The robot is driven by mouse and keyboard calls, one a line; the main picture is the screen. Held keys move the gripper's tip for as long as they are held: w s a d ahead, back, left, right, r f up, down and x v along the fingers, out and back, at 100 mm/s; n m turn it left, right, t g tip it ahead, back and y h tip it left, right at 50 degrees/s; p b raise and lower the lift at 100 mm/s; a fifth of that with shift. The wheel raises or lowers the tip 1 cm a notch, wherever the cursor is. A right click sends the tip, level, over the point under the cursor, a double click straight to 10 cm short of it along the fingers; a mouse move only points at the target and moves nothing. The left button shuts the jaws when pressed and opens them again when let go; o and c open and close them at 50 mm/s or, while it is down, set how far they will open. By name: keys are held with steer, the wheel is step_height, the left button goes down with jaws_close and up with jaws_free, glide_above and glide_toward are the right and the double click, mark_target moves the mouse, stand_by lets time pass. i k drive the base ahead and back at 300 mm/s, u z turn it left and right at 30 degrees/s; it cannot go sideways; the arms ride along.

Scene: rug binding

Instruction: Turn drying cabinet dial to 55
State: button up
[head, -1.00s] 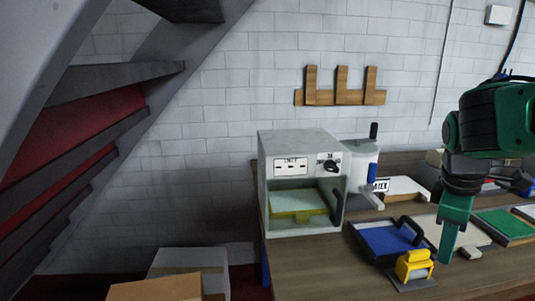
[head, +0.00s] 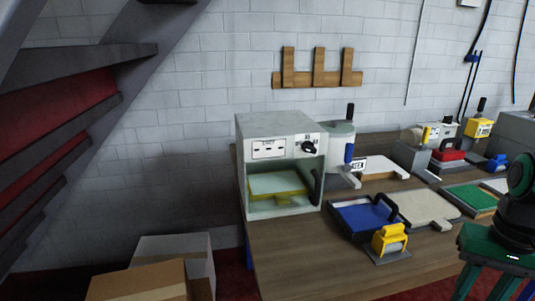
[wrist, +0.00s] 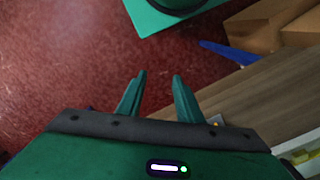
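The drying cabinet (head: 280,125) is a pale grey box with an open front, standing at the left end of the wooden table. Its black dial (head: 308,147) is at the upper right of its front, beside a white label panel (head: 268,148). The dial's numbers are too small to read. A yellow-green tray (head: 276,187) sits inside the cabinet. My green gripper (head: 495,285) is at the lower right of the head view, well away from the dial. In the wrist view my gripper (wrist: 158,85) has its two fingers apart with nothing between them, above the red floor.
A blue tray (head: 362,217) and a yellow roller tool (head: 389,240) lie on the table (head: 295,265) right of the cabinet. Cardboard boxes (head: 140,281) stand on the floor at left.

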mark_target(307, 146)
steer(key=u, duration=0.75)
steer(key=k, duration=0.5)
steer(key=u, duration=0.05)
